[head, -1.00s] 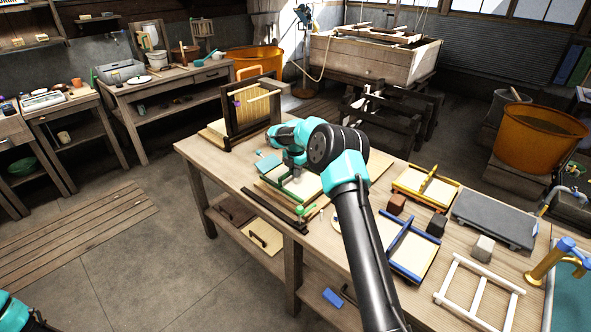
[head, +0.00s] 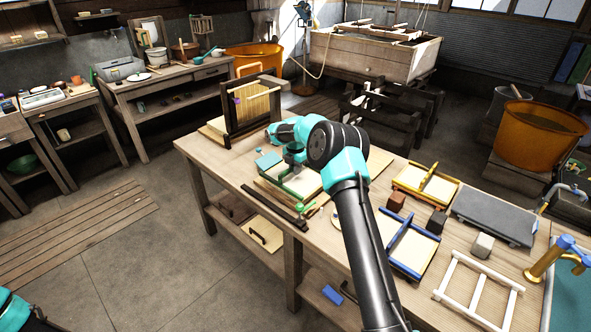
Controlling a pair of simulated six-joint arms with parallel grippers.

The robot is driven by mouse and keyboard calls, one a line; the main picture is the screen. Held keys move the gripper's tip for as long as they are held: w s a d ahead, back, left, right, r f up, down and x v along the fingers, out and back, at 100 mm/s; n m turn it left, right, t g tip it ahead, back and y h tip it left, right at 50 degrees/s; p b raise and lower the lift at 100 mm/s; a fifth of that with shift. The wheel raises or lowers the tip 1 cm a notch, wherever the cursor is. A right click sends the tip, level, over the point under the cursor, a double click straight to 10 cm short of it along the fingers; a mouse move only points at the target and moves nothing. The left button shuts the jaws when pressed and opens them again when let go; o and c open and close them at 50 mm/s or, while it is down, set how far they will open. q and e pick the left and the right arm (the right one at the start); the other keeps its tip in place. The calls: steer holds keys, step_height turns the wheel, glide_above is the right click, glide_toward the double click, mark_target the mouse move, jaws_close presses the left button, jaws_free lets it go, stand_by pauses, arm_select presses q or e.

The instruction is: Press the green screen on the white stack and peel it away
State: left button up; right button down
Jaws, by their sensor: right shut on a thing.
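The green screen (head: 288,190) is at the white stack (head: 308,182) near the table's middle. Its green edge shows at the front left; my arm hides much of the rest. My right gripper (head: 295,166) is shut on the green screen, pointing down at its far side. Whether the screen lies flat on the stack or is slightly raised I cannot tell. Only a teal part of my left arm shows in the bottom left corner; its gripper is out of view.
A dark upright frame (head: 233,115) stands behind left. A black bar (head: 274,207) lies along the front edge. Yellow (head: 428,185) and blue (head: 408,247) framed screens, small blocks and a white ladder-like frame (head: 478,293) lie to the right.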

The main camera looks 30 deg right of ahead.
steer(key=shift+f, duration=0.9)
stand_by(1.3)
steer(key=shift+r, duration=0.2)
steer(key=shift+r, duration=0.35)
steer(key=shift+r, duration=0.85)
steer(key=shift+r, duration=3.45)
